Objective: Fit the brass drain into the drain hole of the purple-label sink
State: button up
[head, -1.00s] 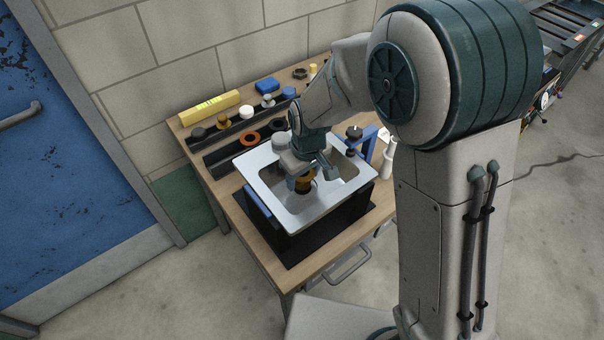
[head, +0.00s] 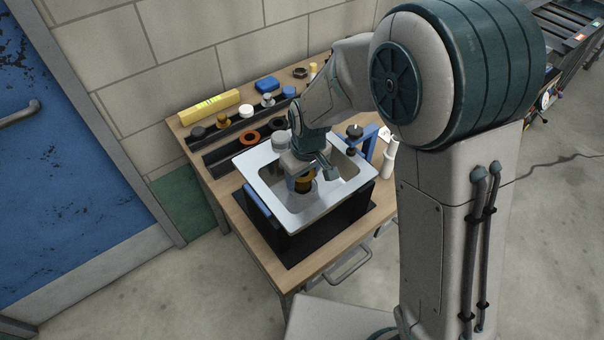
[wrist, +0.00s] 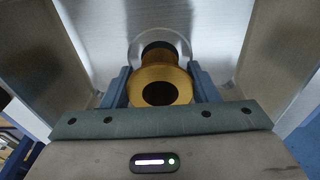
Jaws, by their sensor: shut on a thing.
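The brass drain (wrist: 159,82) is between the two blue fingers of my gripper (wrist: 160,88) in the wrist view. Its wide flange with a dark centre faces the camera. My gripper is shut on it. Past the drain is the sink floor, with a round recess (wrist: 177,42) around the drain hole. The drain covers part of that recess, so I cannot tell whether its lower end touches or enters the hole. In the head view the drain (head: 304,184) is inside the sink basin (head: 309,215), below my gripper. No purple label is visible on this sink.
The steel sink sits in a black stand with blue clamps (head: 365,140) on a wooden bench (head: 237,212). Behind it, dark racks (head: 225,152) hold several drain parts and stoppers. A yellow box (head: 209,107) lies near the wall. Basin walls surround my gripper closely.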

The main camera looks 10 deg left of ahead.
jog(key=shift+f+b, duration=0.55)
jog(key=shift+f, duration=0.15)
jog(key=o, duration=1.1)
jog(key=shift+r, duration=0.1)
jog(key=r, duration=0.4)
jog(key=d+r, duration=0.1)
jog(key=r, duration=0.4)
jog(key=s+r, duration=0.1)
jog(key=r, duration=0.3)
jog(key=shift+d+r+b, duration=0.15)
jog(key=shift+r+b, duration=0.15)
jog(key=shift+r, duration=0.05)
jog(key=s+d+m, duration=0.3)
jog(key=s+d, duration=0.1)
jog(key=d, duration=0.4)
jog(key=s+d+m+t, duration=0.1)
jog(key=s+d+m, duration=0.2)
jog(key=d, duration=0.5)
jog(key=s+d+r+m+t+h, duration=0.1)
jog(key=s+d+m, duration=0.2)
jog(key=s+d, duration=0.2)
jog(key=shift+s+d+r+m, duration=0.1)
jog(key=shift+s+d+m, duration=0.1)
jog(key=shift+d, duration=0.7)
jog(key=shift+s+d+m, duration=0.1)
jog(key=shift+d+m, duration=0.1)
jog(key=shift+d, duration=0.7)
